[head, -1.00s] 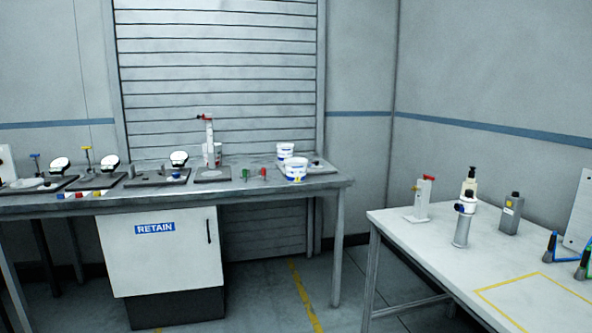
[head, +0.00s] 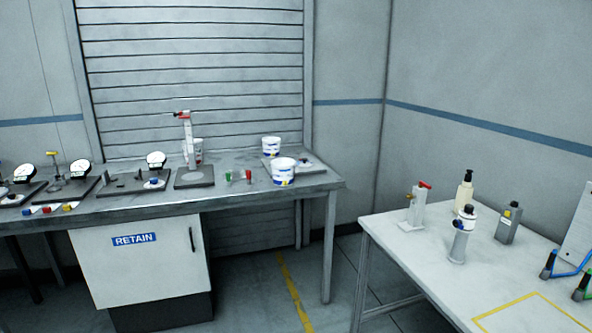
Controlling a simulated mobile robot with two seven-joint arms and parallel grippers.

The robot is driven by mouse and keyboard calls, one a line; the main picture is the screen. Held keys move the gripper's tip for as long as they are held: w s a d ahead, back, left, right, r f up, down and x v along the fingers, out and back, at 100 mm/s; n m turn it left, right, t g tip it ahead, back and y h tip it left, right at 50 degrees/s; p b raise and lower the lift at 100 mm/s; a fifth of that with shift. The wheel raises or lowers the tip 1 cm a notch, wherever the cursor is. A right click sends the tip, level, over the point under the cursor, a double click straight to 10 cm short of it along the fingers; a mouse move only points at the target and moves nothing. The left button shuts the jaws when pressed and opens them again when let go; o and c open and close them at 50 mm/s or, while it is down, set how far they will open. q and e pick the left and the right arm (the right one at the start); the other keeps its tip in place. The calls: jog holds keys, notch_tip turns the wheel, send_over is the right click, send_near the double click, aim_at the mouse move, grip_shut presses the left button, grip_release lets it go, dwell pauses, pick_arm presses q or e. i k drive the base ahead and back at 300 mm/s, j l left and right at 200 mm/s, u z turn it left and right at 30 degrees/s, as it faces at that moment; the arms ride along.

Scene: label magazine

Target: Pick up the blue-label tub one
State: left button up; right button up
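A white tub (head: 284,165) with a blue label band and a small yellow mark stands upright near the right end of the grey bench (head: 120,204). A second white tub (head: 271,142) with a blue band stands just behind it, on or beside a flat grey plate. A third pale tub (head: 199,146) is partly hidden behind an upright white stand with a red top (head: 188,140). Fine print on the tubs is too small to read. Neither of my grippers is in view.
Gauges (head: 80,168), a green and a red small item (head: 248,176) and fixtures line the bench. A RETAIN cabinet (head: 150,265) stands beneath. A white table (head: 400,255) at right holds bottles and a yellow-outlined area. Floor shows between them.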

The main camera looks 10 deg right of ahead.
aim_at(283, 169)
jog(key=i+z, duration=0.25)
jog(key=i, duration=0.45)
jog(key=i+j+z, duration=0.2)
jog(key=i, duration=0.5)
